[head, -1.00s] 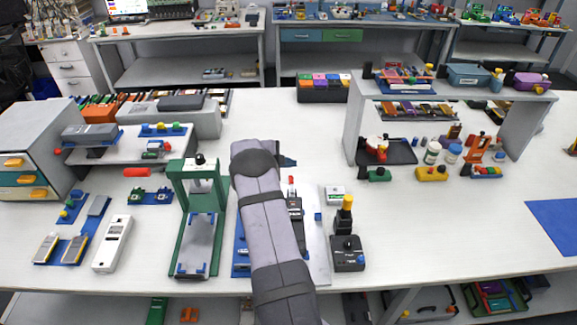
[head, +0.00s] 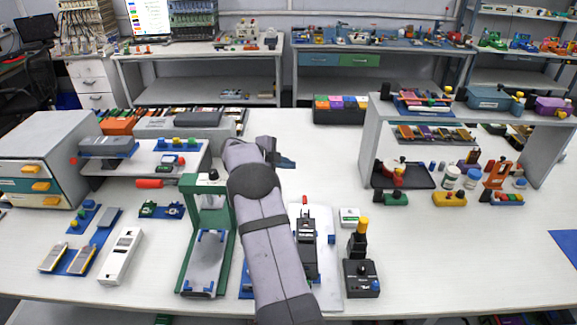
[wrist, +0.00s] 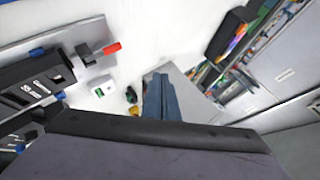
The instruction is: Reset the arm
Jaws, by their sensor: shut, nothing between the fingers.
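My arm reaches from the front edge over the middle of the white bench (head: 440,265) in the head view. My gripper (head: 287,162) shows there only as a small dark blue-grey tip beyond the bent arm, above the bench. In the wrist view the gripper's blue-grey fingers (wrist: 160,88) are together with nothing between them. The arm hides part of the bench and of the grey plate beneath it.
A green press stand (head: 187,235) is left of my arm. A black device (head: 307,245) and a black box with a yellow-topped post (head: 361,275) stand right. A grey raised shelf (head: 480,110) stands back right. The bench's front right is mostly clear.

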